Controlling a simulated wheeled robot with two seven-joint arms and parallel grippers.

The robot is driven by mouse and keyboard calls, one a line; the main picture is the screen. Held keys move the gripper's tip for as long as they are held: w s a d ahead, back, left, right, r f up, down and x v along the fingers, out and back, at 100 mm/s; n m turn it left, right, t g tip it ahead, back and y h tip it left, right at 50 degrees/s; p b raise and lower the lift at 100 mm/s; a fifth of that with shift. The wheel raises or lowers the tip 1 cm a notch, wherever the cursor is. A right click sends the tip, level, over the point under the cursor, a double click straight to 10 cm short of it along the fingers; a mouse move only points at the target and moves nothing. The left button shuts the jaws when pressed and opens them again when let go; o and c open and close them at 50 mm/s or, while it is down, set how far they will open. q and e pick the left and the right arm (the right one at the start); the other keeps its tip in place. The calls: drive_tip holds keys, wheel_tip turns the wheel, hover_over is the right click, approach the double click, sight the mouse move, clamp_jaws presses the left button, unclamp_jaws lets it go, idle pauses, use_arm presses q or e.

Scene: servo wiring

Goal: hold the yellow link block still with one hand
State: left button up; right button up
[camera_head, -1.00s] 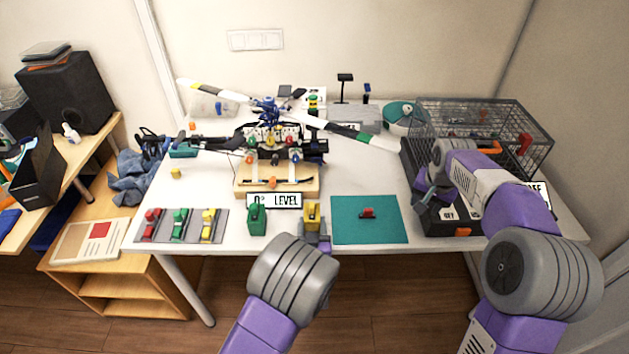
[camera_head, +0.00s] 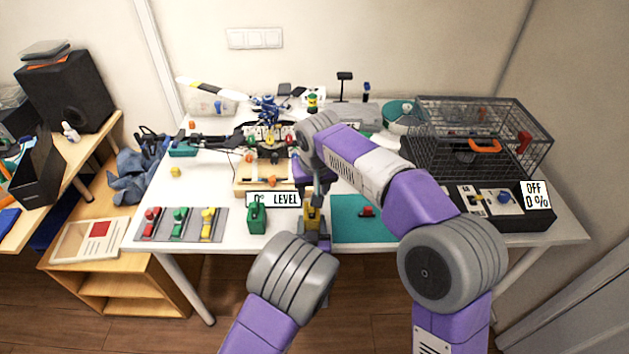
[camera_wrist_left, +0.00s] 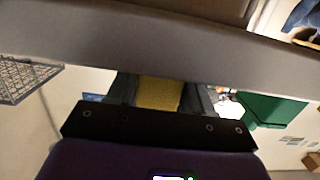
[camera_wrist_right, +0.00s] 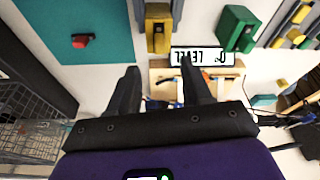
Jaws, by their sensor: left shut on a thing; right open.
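The yellow link block (camera_head: 311,217) stands at the front edge of the table, right of the green block (camera_head: 257,216). My left gripper (camera_head: 313,236) is shut on it from the front; in the left wrist view the yellow block (camera_wrist_left: 158,94) sits between the fingers. My right gripper (camera_head: 318,193) hangs just behind and above the block. In the right wrist view my right gripper (camera_wrist_right: 160,82) is open with nothing between its fingers, and the yellow block (camera_wrist_right: 158,30) lies beyond the fingertips.
The level sign (camera_head: 273,199) and wooden rotor stand (camera_head: 250,187) are behind the blocks. A teal mat (camera_head: 350,230) with a red piece (camera_head: 367,211) lies to the right. A wire cage (camera_head: 460,150) and black control box (camera_head: 535,218) fill the right side.

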drive_tip(key=x, duration=0.8)
drive_tip(key=shift+f, duration=0.25)
clamp_jaws()
